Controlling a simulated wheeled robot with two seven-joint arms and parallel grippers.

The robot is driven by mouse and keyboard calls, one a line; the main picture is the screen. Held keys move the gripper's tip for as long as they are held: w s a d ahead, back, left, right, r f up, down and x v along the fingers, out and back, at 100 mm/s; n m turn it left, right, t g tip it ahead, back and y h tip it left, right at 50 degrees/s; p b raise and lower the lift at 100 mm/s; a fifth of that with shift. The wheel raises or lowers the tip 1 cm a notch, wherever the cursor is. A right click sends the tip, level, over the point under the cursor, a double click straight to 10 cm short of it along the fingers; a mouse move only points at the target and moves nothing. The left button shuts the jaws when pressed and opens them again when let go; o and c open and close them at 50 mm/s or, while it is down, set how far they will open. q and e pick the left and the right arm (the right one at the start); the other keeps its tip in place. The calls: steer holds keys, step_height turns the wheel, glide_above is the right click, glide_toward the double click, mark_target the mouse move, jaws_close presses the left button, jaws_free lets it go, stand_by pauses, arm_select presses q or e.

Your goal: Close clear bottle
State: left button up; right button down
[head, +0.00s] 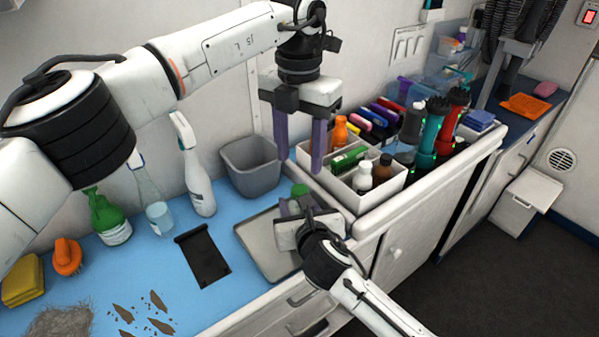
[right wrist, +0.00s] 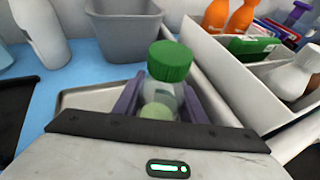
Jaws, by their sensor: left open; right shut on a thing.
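The clear bottle (right wrist: 160,95) stands upright between the purple fingers of my right gripper (right wrist: 165,105), which is shut on it. A ribbed green cap (right wrist: 170,61) sits on top of the bottle; I cannot tell how tightly. Something pale green shows low in the bottle. In the head view the green cap (head: 299,190) shows just above my right gripper (head: 294,207), which hides most of the bottle. My left gripper (head: 298,155) is open and empty, its fingers pointing down above the cap and apart from it.
A metal tray (head: 256,236) lies under the right gripper. A grey bin (head: 250,166) stands behind it. A white divided caddy (head: 347,194) with several bottles is close on the right. Spray bottles (head: 198,178) stand to the left. A black flat item (head: 203,256) lies on the blue counter.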

arm_select(q)
steer(key=shift+r, duration=2.2)
arm_select(e)
steer(key=c, duration=1)
jaws_free()
steer(key=shift+c, duration=0.2)
steer(key=p+v, duration=0.1)
steer(key=v, duration=0.9)
steer(key=shift+s, duration=0.2)
arm_select(q)
steer(key=shift+r, duration=0.7)
